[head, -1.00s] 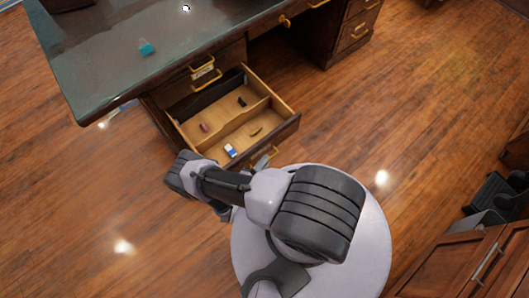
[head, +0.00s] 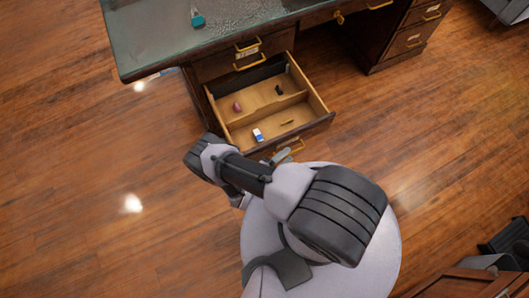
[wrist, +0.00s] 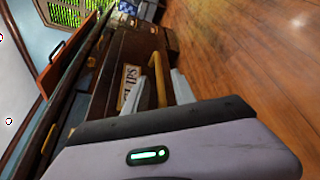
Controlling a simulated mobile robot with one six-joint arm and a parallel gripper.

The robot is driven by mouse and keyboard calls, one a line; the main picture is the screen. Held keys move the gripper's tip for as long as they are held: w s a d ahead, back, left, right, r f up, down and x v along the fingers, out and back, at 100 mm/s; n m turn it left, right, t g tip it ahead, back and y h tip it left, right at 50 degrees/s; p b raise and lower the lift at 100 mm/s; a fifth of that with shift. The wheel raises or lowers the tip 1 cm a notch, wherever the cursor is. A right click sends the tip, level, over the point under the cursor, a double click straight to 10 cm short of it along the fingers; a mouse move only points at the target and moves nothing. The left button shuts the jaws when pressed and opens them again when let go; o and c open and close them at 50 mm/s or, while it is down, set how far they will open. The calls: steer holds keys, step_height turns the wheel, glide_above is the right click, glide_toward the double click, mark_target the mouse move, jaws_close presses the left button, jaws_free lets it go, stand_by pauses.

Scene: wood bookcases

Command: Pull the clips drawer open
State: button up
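The clips drawer (head: 318,128) is pulled well out of the dark wooden desk in the head view. Its handle is partly hidden by my arm there. In the wrist view the brass handle (wrist: 159,80) and a paper label (wrist: 129,86) that seems to read CLIPS show on the drawer front. My gripper (wrist: 158,92) has one grey finger on each side of the handle, with gaps showing, so it looks open around it. In the head view my gripper (head: 283,156) is at the drawer front, small and partly hidden.
The drawer holds a blue-and-white eraser (head: 258,135), a pink item (head: 237,106) and small dark items. A closed drawer (head: 240,62) with a brass handle is above it. A teal object (head: 197,18) lies on the desk top (head: 150,40). Wooden floor (head: 90,220) is free at left.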

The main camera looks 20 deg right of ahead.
steer(key=p+v, duration=0.2)
steer(key=v, duration=1.3)
steer(key=shift+s+a, duration=0.1)
steer(key=shift+a, duration=0.05)
